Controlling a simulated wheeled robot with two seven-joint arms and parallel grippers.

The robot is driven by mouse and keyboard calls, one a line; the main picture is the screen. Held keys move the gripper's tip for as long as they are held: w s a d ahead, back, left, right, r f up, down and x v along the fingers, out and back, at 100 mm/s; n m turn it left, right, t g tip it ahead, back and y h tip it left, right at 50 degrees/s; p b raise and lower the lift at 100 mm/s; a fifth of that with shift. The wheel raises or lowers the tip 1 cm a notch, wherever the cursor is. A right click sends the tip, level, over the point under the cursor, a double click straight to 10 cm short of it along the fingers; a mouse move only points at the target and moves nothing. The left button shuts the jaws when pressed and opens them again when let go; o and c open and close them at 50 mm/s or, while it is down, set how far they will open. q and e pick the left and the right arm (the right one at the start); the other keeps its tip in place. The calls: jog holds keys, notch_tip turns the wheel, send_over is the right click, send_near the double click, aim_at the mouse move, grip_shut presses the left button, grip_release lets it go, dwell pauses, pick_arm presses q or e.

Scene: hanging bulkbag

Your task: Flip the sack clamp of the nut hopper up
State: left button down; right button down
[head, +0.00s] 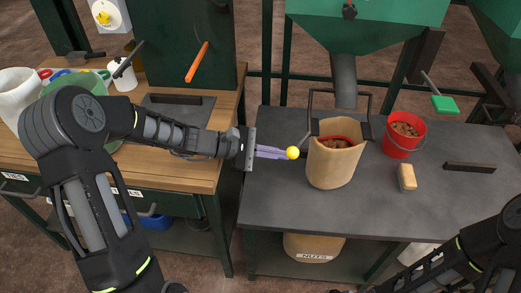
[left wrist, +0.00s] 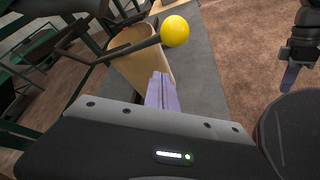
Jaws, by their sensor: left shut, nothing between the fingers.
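The nut hopper is green (head: 385,28), with a grey spout (head: 344,80) above an open tan sack (head: 335,168) holding brown nuts. Dark clamp bars (head: 340,91) stand around the sack's mouth. A yellow ball knob (head: 292,153) sits at the sack's left side; in the left wrist view the knob (left wrist: 175,31) ends a dark lever (left wrist: 125,48). My left gripper (head: 284,154) is shut and empty, its purple fingertips close beside the knob; contact is unclear. My right gripper (left wrist: 290,76) shows only partly in the left wrist view, away from the sack.
A red bucket of nuts (head: 404,142), a wood-and-bristle brush (head: 407,177) and a dark bar (head: 469,167) are on the grey table (head: 280,205) right of the sack. A wooden bench (head: 190,172) with a white jug (head: 14,95) stands left. The table's front is mostly clear.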

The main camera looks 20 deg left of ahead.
pick_arm(q)
jog(key=shift+s+d+r+p, duration=0.2)
jog(key=shift+s+r, duration=0.1)
jog(key=shift+r, duration=0.25)
jog(key=shift+s+d+r+p, duration=0.25)
jog(key=shift+s+r, duration=0.05)
jog(key=shift+r, duration=0.2)
jog(key=shift+s+d+r+p, duration=0.2)
jog(key=shift+s+r, duration=0.1)
jog(key=shift+r, duration=0.25)
pick_arm(e)
jog(key=shift+r, duration=0.65)
